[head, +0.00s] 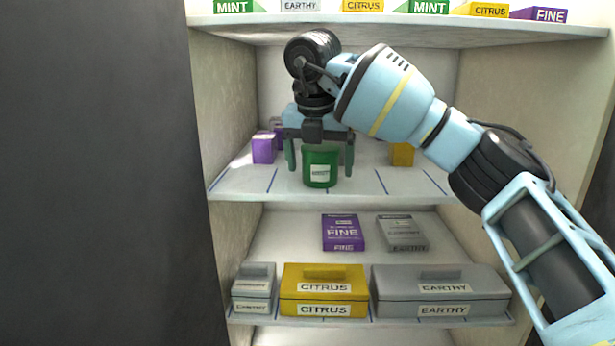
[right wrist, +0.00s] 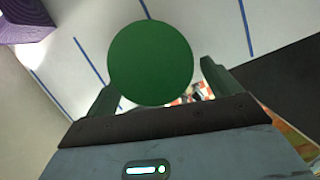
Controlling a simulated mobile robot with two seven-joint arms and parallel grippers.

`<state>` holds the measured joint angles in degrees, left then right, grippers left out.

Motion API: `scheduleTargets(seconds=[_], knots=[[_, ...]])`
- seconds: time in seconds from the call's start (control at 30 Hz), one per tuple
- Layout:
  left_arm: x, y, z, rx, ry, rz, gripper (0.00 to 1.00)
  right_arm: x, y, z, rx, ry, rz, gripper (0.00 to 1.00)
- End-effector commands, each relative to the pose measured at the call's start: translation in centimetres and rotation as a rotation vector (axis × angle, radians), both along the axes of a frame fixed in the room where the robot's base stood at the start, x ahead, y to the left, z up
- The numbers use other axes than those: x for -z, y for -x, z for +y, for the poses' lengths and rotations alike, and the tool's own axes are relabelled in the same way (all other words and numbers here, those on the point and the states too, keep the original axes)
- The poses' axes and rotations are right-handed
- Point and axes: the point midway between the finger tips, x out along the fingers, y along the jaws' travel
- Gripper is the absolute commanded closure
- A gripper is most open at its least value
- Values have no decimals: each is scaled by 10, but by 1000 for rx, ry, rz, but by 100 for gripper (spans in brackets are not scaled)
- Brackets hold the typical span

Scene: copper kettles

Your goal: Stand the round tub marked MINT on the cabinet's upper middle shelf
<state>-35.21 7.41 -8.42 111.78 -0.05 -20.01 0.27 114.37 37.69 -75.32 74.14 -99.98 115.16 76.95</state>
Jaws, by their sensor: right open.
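A round green tub (head: 320,153) with a small white label stands upright on the cabinet shelf (head: 245,187) just below the top board; its lettering is too small to read for sure. My right gripper (head: 320,168) is above it, pointing down. Its fingers are open, one on each side of the tub, with a gap showing on both sides. In the right wrist view the tub's round green top (right wrist: 150,63) lies between the fingers. My left gripper is not in view.
On the same shelf a purple box (head: 264,148) stands to the left and a yellow box (head: 402,154) to the right. The shelf below holds a purple FINE box (head: 342,232), a grey box (head: 402,232), a yellow CITRUS case (head: 324,290) and grey cases (head: 440,290). Blue lines mark the shelves.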

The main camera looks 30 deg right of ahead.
Motion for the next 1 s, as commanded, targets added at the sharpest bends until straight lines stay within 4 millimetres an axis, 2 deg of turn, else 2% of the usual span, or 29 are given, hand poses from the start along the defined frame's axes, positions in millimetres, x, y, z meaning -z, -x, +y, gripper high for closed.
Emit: scheduleTargets(seconds=[0.3,0.5,0.7,1.0], knots=[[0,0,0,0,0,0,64,0,43,42,-3,3,0,11],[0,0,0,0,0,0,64,1,62,61,-1,1,1,11],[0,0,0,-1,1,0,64,1,69,67,1,0,3,11],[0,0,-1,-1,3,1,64,2,69,68,-2,-1,5,11]])
